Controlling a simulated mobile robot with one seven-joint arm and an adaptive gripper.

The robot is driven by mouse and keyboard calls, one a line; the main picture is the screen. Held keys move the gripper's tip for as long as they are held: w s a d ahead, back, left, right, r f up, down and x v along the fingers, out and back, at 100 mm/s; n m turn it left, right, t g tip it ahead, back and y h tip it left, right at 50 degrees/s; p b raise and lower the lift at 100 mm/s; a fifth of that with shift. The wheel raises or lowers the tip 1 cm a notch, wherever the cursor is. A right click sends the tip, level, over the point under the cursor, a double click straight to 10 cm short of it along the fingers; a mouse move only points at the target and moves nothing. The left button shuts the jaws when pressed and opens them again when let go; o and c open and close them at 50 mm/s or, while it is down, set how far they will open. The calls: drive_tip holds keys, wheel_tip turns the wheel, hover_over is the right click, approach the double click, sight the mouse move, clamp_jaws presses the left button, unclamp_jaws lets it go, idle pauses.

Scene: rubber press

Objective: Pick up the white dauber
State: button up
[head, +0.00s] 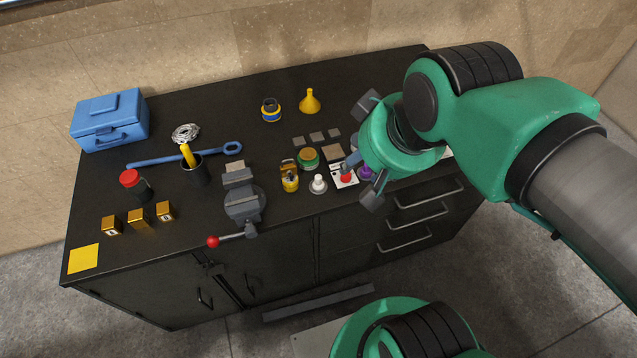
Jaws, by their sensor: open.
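The white dauber (318,183), a small white knobbed piece on a round pale base, stands upright near the front edge of the dark workbench (215,115). My gripper (363,152) is open above the bench, up and to the right of the white dauber. Its two fingers are spread wide, one toward the back and one toward the front edge. I see nothing held between them, though the wrist hides part of the space. The white dauber is clear of the fingers and fully visible.
Close by are a yellow bottle (290,181), a green-and-orange round jar (308,158), a white card (343,180) with a red piece, and a purple piece (366,173). A vise (243,204) stands left.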

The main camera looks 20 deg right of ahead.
drive_tip(key=w+f+m+g+p, duration=0.1)
drive_tip(key=w+f+g+p, duration=0.1)
drive_tip(key=w, duration=0.7)
drive_tip(key=m+g+p, duration=0.4)
hover_over(318, 177)
wheel_tip(318, 177, down, 20)
drive_tip(key=shift+d, duration=0.1)
drive_tip(key=shift+f, duration=0.1)
drive_tip(key=shift+f+b, duration=0.55)
drive_tip(key=shift+f, duration=3.7)
drive_tip(key=shift+f, duration=2.6)
